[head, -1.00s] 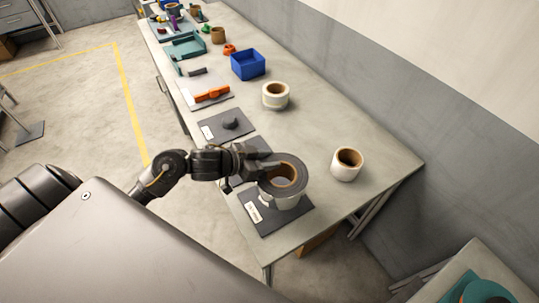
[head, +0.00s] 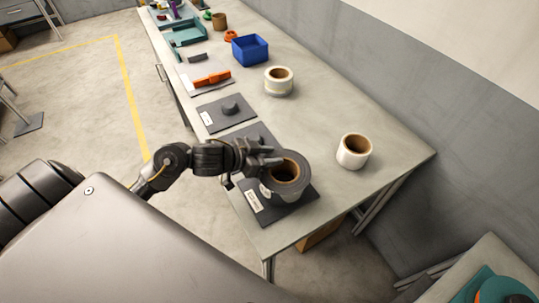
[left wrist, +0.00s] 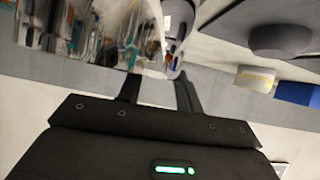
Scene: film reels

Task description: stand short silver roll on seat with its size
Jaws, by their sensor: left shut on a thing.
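The silver roll (head: 289,172), grey-faced with a brown core, is over the nearest dark seat plate (head: 305,204). I cannot tell whether it touches the plate. My left gripper (head: 268,160) is shut on the roll's left side; in the left wrist view the roll's shiny wall (left wrist: 95,35) shows mirror-like beside the fingers. The roll hides the middle of that plate. Another dark seat plate (head: 226,113) with a low round post stands further back; a third plate (head: 252,134) between them is partly hidden by my gripper. The plate labels are too small to read. My right gripper is not in view.
A white roll (head: 354,152) stands near the right table edge and another white roll (head: 279,82) further back. A blue bin (head: 250,50) and an orange part (head: 211,79) lie beyond. The table between the two white rolls is clear.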

